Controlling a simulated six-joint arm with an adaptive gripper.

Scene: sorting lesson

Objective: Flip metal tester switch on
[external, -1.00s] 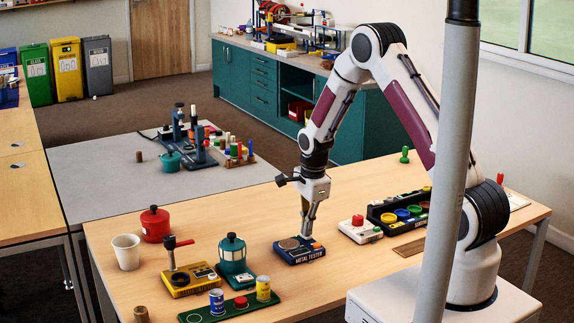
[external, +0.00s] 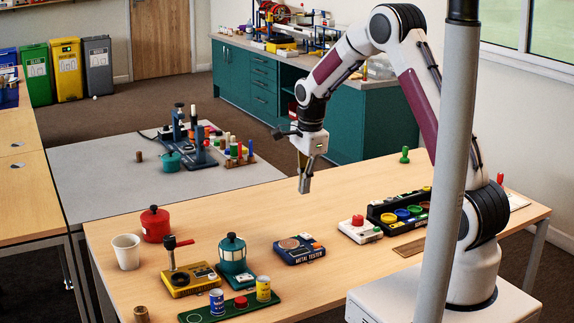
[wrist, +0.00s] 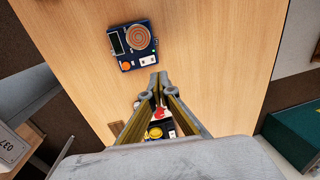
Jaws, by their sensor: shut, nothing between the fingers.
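The metal tester (external: 299,250) is a dark blue box lettered "METAL TESTER" on the wooden table. In the wrist view the tester (wrist: 118,50) shows a copper coil disc (wrist: 138,37), a dark display, an orange round part (wrist: 126,66) and a small white part (wrist: 148,60) along one edge. Which of these is the switch, and its position, is too small to tell. My gripper (external: 304,188) is shut and empty, well above the table and apart from the tester. Its fingertips (wrist: 152,80) meet beside the tester in the wrist view.
A white box with a red button (external: 358,221) and a black tray of coloured cups (external: 385,222) stand right of the tester. A teal pot (external: 232,262), yellow device (external: 190,283) and green can board (external: 238,306) stand left.

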